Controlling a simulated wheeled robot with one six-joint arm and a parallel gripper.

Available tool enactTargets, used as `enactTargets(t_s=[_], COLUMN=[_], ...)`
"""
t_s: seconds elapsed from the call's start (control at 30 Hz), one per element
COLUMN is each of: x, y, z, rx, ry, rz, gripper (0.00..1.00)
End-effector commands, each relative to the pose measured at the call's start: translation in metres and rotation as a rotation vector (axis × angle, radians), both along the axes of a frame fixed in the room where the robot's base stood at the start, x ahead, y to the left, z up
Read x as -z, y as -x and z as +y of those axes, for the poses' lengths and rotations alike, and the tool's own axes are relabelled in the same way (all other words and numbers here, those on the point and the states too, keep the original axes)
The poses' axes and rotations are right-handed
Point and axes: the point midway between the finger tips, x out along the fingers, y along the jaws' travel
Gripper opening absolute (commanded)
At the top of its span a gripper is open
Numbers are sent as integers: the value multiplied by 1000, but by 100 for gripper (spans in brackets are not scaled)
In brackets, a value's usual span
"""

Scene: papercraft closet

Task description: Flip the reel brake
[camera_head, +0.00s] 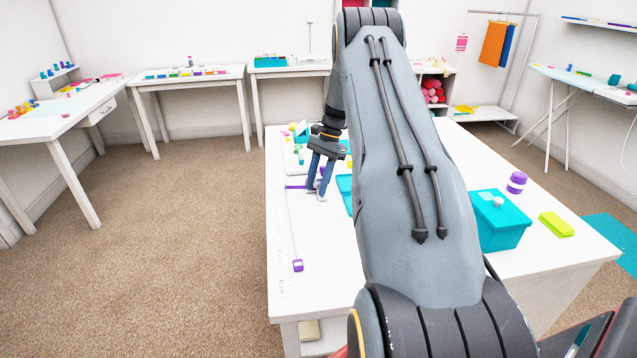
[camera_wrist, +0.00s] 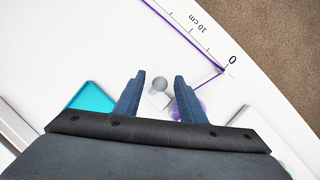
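A purple round part, likely the reel (camera_wrist: 196,106), lies partly hidden behind the right finger. A purple line (camera_wrist: 212,76) runs from it to the ruler's 0 mark, then along the scale. In the head view the brake is not clear.
A purple tag (camera_head: 297,265) lies at the near end of the line. A teal tray (camera_wrist: 92,98) lies left of the fingers. A teal box (camera_head: 500,220), a purple jar (camera_head: 517,182) and a green pad (camera_head: 556,224) stand on the table's right part.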

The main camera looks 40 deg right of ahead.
Motion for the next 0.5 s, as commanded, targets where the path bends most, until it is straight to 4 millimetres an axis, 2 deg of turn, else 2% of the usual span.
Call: enactTargets(t_s=[0.37, 0.5], x=[7, 7], y=[1, 1], z=[2, 2], rx=[0, 1], ry=[0, 0], rz=[0, 0], gripper=[37, 13])
